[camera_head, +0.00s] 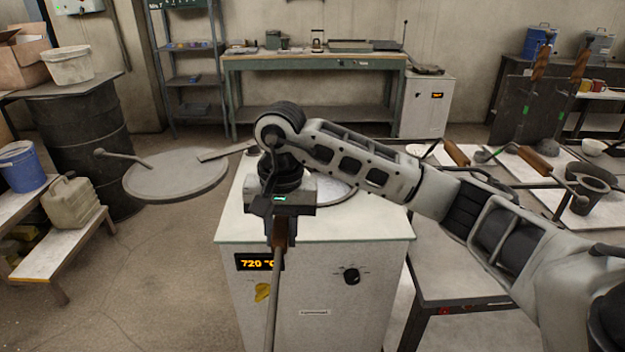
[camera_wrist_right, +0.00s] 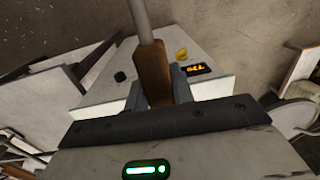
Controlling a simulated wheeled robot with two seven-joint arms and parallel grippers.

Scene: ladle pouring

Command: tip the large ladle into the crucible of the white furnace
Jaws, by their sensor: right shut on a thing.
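The white furnace (camera_head: 315,295) stands at the centre of the head view, its orange display reading 720 °C. A round grey lid (camera_head: 175,175) sits out to its left. A grey round edge (camera_head: 338,192) shows on the furnace top behind my arm; the crucible itself is hidden. My right gripper (camera_head: 281,218) is above the furnace's front part, shut on the brown grip (camera_head: 283,236) of a ladle. The ladle's metal rod (camera_head: 272,300) runs down past the furnace front and out of the picture. The grip also shows in the right wrist view (camera_wrist_right: 152,72). The bowl is out of view. My left gripper is not in view.
A table at right holds ladles with brown handles (camera_head: 536,160) and a dark pot (camera_head: 592,188). A dark drum (camera_head: 85,145), a beige canister (camera_head: 72,200) and a blue bucket (camera_head: 22,168) stand at left. The floor (camera_head: 150,280) left of the furnace is clear.

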